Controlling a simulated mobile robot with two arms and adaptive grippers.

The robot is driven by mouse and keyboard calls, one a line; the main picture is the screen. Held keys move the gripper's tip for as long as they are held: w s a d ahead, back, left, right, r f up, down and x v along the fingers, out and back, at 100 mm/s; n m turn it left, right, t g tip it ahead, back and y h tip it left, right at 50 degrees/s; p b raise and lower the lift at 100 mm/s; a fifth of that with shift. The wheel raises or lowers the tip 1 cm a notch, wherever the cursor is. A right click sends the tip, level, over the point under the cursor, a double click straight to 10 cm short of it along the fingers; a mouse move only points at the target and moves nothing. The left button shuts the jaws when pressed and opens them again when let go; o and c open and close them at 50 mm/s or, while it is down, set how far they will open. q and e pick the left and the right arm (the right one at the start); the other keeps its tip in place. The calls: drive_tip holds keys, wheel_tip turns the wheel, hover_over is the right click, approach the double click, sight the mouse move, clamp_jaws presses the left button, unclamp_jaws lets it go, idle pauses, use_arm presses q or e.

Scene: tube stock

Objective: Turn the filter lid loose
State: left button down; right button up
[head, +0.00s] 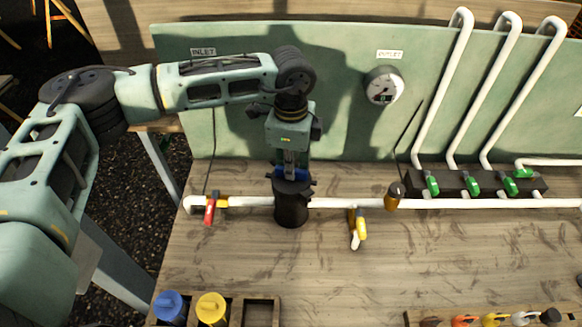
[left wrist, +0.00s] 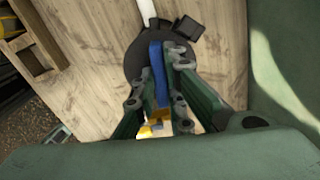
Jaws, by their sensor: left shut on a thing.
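The filter is a black cylindrical housing (head: 291,208) in the white pipe on the bench. Its round black lid (left wrist: 139,58) shows in the left wrist view, with a raised blue bar (left wrist: 156,75) across it. In the head view the blue bar (head: 303,174) shows just under my left gripper (head: 291,172). My left gripper points down from above the lid, and its fingers are shut on the blue bar, as the left wrist view (left wrist: 158,85) also shows. The lid sits on the housing; I cannot tell whether it has turned. My right gripper is not in view.
On the pipe are a red-handled valve (head: 210,210), a yellow-handled valve (head: 360,225) and an amber-brown fitting (head: 394,196). A gauge (head: 384,86) hangs on the green back panel (head: 345,130). Green valves (head: 473,184) stand at right. A wooden rack (head: 262,301) with blue and yellow cartridges is in front.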

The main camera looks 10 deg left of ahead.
use_arm(q)
drive_tip(key=shift+n, duration=0.6)
drive_tip(key=c, duration=1.7)
unclamp_jaws()
drive_tip(key=shift+c, duration=0.2)
wheel_tip(320, 180, up, 12)
